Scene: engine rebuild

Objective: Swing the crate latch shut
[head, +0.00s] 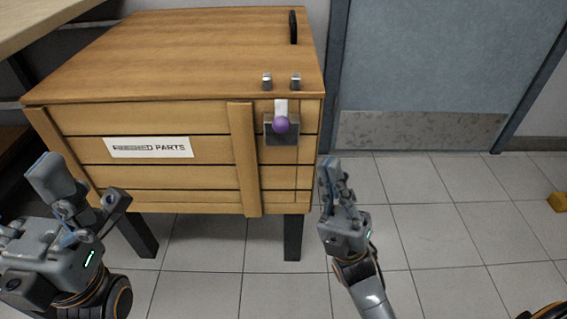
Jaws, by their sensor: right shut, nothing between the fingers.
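The wooden crate (190,118) stands on dark legs with its lid down. Its latch (281,107) is a pale bar with a purple knob (281,125), in front of a dark plate (282,140) at the front's upper right. The bar looks upright, below and between two metal posts (267,82) on the lid's front edge; I cannot tell whether it is engaged. My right gripper (331,165) is shut and empty, right of and below the latch, apart from it in the picture. My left gripper (85,187) is open and empty at the lower left.
A black handle (293,27) is on the lid's right side. A partly illegible parts label (150,147) is on the front. A grey door (430,60) stands behind on the right.

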